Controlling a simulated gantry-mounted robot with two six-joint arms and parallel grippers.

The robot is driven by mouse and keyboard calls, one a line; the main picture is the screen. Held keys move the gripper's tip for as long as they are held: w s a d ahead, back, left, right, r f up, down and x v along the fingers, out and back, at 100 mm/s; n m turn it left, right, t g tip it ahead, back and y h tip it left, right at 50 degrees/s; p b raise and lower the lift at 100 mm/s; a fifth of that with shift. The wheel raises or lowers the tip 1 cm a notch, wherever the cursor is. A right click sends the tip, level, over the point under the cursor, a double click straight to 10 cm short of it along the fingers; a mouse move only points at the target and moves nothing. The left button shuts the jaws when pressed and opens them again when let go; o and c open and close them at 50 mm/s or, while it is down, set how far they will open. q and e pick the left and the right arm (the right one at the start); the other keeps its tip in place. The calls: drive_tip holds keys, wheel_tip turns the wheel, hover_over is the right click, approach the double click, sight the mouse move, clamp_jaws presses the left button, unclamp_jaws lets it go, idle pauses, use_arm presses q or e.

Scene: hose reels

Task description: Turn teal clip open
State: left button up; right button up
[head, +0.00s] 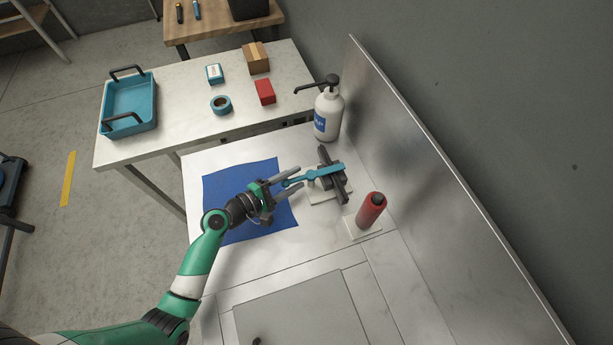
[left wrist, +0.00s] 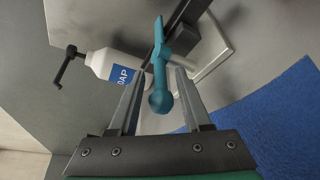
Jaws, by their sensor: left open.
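The teal clip (head: 326,172) is a flat lever with a rounded end. It lies across a dark grey bar (head: 324,154) on a pale block. In the left wrist view the teal clip (left wrist: 160,65) runs between my two fingers, its rounded end closer to the palm. My left gripper (head: 297,177) is open, with one finger on each side of the lever's end; it also shows in the left wrist view (left wrist: 158,78). A gap shows on both sides of the clip there. My right gripper is not in view.
A white soap bottle (head: 328,115) stands behind the clip, and a red cylinder (head: 371,210) stands in front on a pale plate. A metal wall panel (head: 430,150) rises on the right. A blue mat (head: 235,183) lies left, under my gripper.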

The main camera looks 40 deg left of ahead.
use_arm(q)
drive_tip(key=shift+s, duration=0.15)
drive_tip(key=shift+c, duration=0.4)
clamp_jaws()
idle(0.9)
